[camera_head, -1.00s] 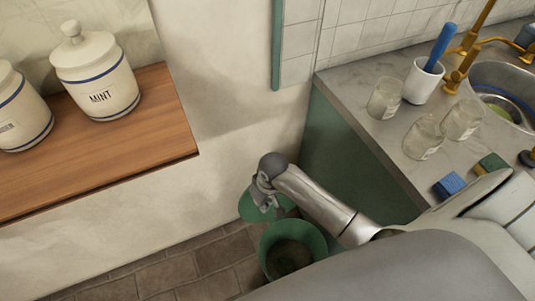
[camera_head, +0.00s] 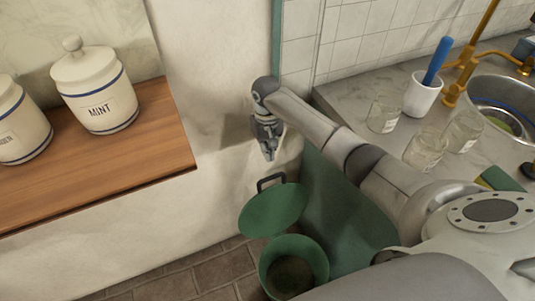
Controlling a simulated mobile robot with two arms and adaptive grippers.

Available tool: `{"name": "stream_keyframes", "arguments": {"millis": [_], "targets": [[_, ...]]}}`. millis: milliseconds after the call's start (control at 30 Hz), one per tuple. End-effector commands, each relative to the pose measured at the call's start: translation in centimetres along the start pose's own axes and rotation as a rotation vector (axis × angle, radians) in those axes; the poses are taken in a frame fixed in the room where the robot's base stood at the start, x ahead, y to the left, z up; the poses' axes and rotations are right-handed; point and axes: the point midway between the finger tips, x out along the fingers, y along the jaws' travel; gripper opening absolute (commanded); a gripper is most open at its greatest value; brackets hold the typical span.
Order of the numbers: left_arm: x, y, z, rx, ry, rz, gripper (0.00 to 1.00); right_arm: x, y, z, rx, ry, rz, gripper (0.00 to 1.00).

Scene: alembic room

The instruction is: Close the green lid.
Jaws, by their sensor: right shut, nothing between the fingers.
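The green lid (camera_head: 273,211) stands open, tilted up behind the round green bin (camera_head: 294,266), with a dark handle (camera_head: 270,182) at its upper edge. The bin's mouth is uncovered and its inside looks dark. My right gripper (camera_head: 269,154) is shut and empty. It points down above the lid and its handle in the picture, apart from them, in front of the pale wall. My left gripper is not in view.
A wooden shelf (camera_head: 150,150) with white jars (camera_head: 96,85) is at the left. A marble counter (camera_head: 345,98) with glass jars (camera_head: 425,145), a white cup (camera_head: 422,92) and a sink (camera_head: 505,100) is at the right. Brown floor tiles (camera_head: 205,275) lie beside the bin.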

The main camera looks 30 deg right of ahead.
Motion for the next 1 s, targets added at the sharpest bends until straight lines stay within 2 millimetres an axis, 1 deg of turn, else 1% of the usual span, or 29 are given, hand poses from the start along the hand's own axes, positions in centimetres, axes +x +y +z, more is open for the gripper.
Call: {"name": "stream_keyframes", "arguments": {"millis": [33,200,300,400,600,1000], "targets": [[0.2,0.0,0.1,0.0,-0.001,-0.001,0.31,1.2,0.0,0.1,0.0,-0.004,0.001,0.0],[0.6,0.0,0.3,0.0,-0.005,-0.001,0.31,4.4,0.0,0.1,0.0,-0.003,0.001,0.0],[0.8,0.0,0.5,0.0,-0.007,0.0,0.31,5.9,-0.1,0.1,-0.001,-0.002,0.001,0.0],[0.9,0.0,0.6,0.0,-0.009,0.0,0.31,7.0,0.0,0.1,-0.002,-0.001,0.001,0.0],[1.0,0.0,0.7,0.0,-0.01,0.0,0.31,7.8,0.0,0.0,-0.002,0.001,0.001,0.0],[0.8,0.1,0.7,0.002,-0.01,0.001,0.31,7.7,0.1,0.0,-0.001,0.004,0.0,0.0]]}}
